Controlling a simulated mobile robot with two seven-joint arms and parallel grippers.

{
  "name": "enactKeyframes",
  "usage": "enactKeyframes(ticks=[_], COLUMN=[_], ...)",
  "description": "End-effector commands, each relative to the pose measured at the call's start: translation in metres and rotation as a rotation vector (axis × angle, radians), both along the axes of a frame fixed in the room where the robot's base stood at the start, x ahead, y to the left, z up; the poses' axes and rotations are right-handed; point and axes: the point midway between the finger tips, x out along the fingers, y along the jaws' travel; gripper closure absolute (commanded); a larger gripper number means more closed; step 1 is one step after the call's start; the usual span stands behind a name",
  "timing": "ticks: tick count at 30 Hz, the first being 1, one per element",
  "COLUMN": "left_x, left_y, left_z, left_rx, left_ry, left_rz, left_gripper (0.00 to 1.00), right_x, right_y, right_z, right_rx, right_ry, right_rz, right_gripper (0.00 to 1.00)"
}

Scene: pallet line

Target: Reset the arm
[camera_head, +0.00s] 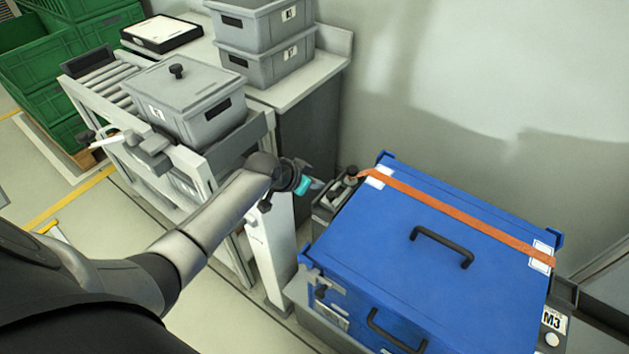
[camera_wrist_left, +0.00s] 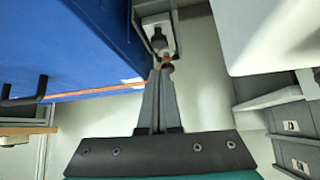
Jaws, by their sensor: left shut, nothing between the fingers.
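My left arm reaches in from the left in the head view. The blue crate (camera_wrist_left: 70,50) fills the upper left there, and a bit of the strap shows just beyond the fingertips. Whether the fingers touch the strap end is unclear. My right gripper is not in view.
A metal fitting with a dark knob (camera_head: 346,180) stands at the crate's left edge. A roller conveyor (camera_head: 110,85) carries a grey lidded bin (camera_head: 185,100). Stacked grey bins (camera_head: 265,40) stand on a counter behind. Green crates (camera_head: 45,60) are at far left.

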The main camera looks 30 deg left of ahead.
Motion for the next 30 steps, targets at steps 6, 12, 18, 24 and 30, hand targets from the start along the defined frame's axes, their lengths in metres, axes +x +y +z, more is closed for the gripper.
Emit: enactKeyframes(ticks=[6, 12, 18, 24, 30], left_x=[0.000, 0.000, -0.006, -0.059, -0.137], left_y=[-0.001, 0.000, -0.006, -0.047, -0.084], left_z=[0.000, 0.000, -0.002, -0.015, -0.013], left_rx=[-0.001, 0.000, 0.001, 0.019, 0.056], left_ry=[0.000, 0.000, 0.010, 0.096, 0.209], left_rz=[-0.001, 0.000, -0.010, -0.067, -0.084], left_gripper=[1.00, 1.00, 1.00, 1.00, 1.00], right_x=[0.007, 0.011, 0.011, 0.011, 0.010], right_y=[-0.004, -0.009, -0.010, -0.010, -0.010], right_z=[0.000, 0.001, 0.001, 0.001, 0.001], right_rx=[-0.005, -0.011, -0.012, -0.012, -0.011], right_ry=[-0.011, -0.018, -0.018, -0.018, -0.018], right_rz=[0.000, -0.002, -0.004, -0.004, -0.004], right_gripper=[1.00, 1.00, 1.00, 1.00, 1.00])
